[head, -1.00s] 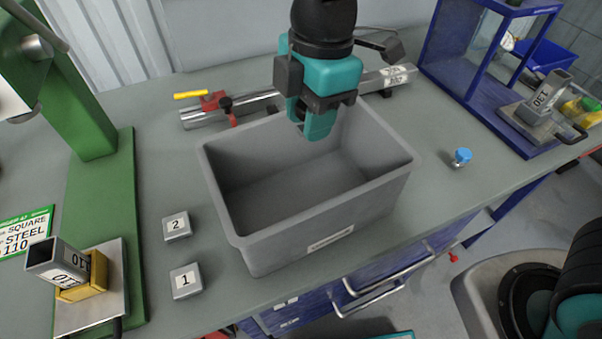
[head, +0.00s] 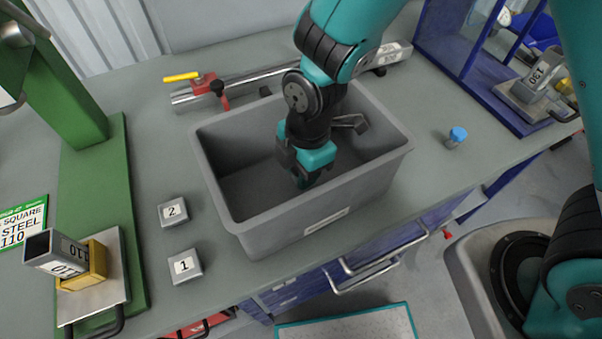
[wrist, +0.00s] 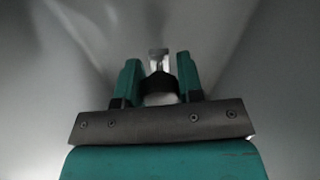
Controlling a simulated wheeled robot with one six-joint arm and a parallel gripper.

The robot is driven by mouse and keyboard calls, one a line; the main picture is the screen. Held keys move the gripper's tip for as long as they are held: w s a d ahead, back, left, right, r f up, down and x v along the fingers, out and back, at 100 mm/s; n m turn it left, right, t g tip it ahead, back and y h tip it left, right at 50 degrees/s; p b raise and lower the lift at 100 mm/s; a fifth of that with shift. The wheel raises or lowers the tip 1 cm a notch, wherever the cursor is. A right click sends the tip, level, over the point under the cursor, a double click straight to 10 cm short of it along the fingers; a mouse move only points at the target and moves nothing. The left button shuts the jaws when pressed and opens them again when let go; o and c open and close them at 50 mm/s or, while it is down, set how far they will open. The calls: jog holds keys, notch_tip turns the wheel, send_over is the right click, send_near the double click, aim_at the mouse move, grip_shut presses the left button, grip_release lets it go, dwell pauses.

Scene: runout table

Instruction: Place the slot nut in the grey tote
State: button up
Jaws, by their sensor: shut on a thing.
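The grey tote (head: 226,206) stands on the bench in the middle of the head view. My gripper (head: 304,180) is down inside the tote, below its rim, toward the near right part. In the wrist view my gripper (wrist: 157,72) is shut on the slot nut (wrist: 158,56), a small metal piece held between the teal fingertips. The tote's grey interior fills the background there. In the head view the nut is hidden by the gripper. I cannot tell whether the nut touches the tote floor.
Two grey blocks, numbered 2 (head: 172,211) and 1 (head: 185,266), lie left of the tote. A clamped metal bar (head: 250,82) runs behind it. A blue-capped item (head: 456,137) stands at right. A green stand (head: 95,180) is at far left.

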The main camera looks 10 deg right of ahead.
jog(key=shift+f, duration=1.2)
jog(key=shift+f, duration=0.15)
jog(key=o, duration=0.9)
jog(key=r, duration=0.4)
jog(key=d+r, duration=0.1)
jog(key=r, duration=0.3)
jog(key=r+b, duration=0.1)
jog(key=r, duration=0.3)
jog(key=shift+w+d, duration=0.15)
jog(key=shift+w, duration=0.2)
jog(key=s+d+r+m+y, duration=0.1)
jog(key=s+d+r+m, duration=0.1)
jog(key=m, duration=0.3)
jog(key=s+d+r+m+y, duration=0.1)
jog(key=s+d+r+m, duration=0.2)
jog(key=s+r+m, duration=0.2)
jog(key=s+d+r+m+y, duration=0.1)
jog(key=s+d+r+m, duration=0.2)
jog(key=m, duration=0.3)
jog(key=shift+s+d+r+t, duration=0.1)
jog(key=shift+s+r+t, duration=0.2)
jog(key=shift+r, duration=0.45)
